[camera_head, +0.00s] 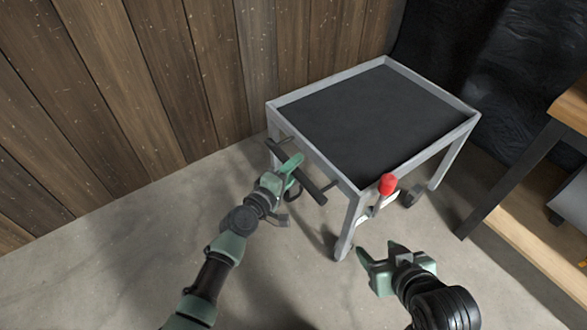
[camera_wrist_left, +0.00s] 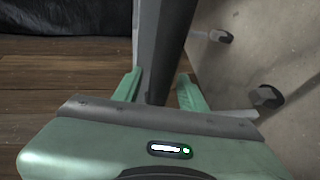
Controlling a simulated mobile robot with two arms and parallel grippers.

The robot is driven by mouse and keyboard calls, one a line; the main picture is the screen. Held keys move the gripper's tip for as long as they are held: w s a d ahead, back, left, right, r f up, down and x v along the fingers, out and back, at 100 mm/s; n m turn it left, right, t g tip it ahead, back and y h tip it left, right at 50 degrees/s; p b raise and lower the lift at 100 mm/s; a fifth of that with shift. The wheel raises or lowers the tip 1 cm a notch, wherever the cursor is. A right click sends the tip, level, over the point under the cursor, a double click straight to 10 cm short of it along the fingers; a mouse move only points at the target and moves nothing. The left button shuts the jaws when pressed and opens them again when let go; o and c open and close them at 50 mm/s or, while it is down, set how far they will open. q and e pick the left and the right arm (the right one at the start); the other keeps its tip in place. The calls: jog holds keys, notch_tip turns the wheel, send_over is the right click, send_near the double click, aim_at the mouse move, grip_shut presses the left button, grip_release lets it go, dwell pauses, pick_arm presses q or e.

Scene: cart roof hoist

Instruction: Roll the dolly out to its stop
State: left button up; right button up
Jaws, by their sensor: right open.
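The dolly, a grey-framed cart (camera_head: 463,131) with a black top, stands on concrete beside the wooden wall. Its black push bar (camera_head: 313,190) sticks out at the left end. A red-knobbed lever (camera_head: 388,184) is at the near corner. My left gripper (camera_head: 288,178) is at the push bar. In the left wrist view my left gripper's green fingers (camera_wrist_left: 157,88) stand apart, with a dark bar and grey strip between them; clear contact does not show. My right gripper (camera_head: 380,256) is open and empty, in front of the near leg, below the red knob.
A wooden-topped bench (camera_head: 572,108) with dark legs and a lower shelf stands at the right. A black sheet (camera_head: 500,70) hangs behind the cart. The wooden wall (camera_head: 130,90) runs along the left. Concrete floor (camera_head: 90,270) is clear at lower left.

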pick_arm(q)
grip_shut()
jog(key=shift+f, duration=0.1)
dwell(1.1)
